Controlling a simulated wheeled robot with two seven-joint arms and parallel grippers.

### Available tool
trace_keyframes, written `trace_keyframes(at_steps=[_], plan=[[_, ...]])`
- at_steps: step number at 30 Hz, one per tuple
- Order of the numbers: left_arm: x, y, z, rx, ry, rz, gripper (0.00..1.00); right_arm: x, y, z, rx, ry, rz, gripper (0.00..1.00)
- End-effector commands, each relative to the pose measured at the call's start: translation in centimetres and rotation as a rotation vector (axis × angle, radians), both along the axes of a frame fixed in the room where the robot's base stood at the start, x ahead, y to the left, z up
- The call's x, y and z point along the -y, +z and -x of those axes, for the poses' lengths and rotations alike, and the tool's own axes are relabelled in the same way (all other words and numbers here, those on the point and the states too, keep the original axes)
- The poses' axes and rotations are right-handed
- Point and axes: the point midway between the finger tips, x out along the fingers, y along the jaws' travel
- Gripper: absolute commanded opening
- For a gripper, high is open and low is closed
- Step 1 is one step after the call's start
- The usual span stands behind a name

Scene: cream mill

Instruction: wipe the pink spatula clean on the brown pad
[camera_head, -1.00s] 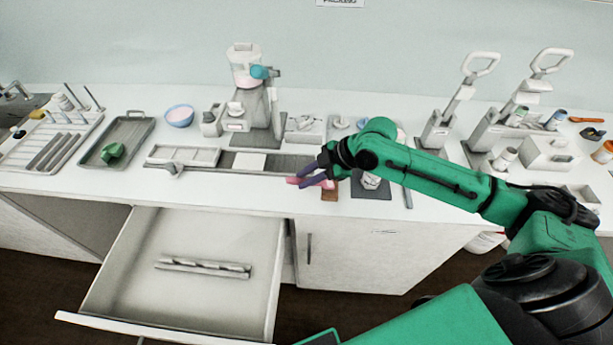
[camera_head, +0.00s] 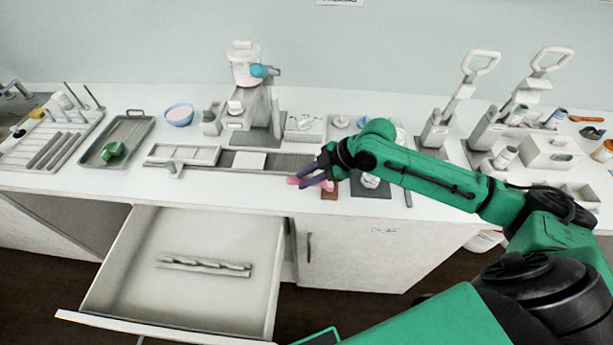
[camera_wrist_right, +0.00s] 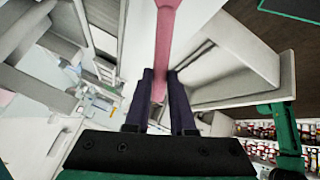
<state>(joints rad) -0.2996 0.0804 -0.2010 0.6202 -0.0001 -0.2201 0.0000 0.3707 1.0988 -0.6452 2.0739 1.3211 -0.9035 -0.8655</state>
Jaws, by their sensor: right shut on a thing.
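My right gripper (camera_head: 308,180) is shut on the pink spatula (camera_head: 327,185) at the front edge of the counter. In the right wrist view, the pink spatula (camera_wrist_right: 165,40) runs between the two dark fingers (camera_wrist_right: 160,85) and out past their tips. The brown pad (camera_head: 330,194) lies on the counter right under the spatula's right part, partly hidden by spatula and gripper. I cannot tell whether the spatula touches the pad. My left gripper is not in view.
A dark mat (camera_head: 371,190) lies right of the pad. A long grey tray (camera_head: 215,168) and the mill (camera_head: 243,110) stand behind and left of the gripper.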

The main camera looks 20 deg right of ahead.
Motion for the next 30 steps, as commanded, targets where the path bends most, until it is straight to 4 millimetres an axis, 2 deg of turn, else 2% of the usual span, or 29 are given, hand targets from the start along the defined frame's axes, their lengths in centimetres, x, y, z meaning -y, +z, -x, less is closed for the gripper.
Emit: trace_keyframes(at_steps=[17,25,30], plan=[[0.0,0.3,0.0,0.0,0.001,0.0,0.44,-0.1,-0.1,0.1,-0.003,0.001,-0.001,0.0],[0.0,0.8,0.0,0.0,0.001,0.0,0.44,-1.5,0.0,0.2,-0.003,0.002,-0.002,0.0],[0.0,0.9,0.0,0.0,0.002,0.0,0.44,-1.5,0.0,0.2,-0.003,0.0,-0.001,0.0]])
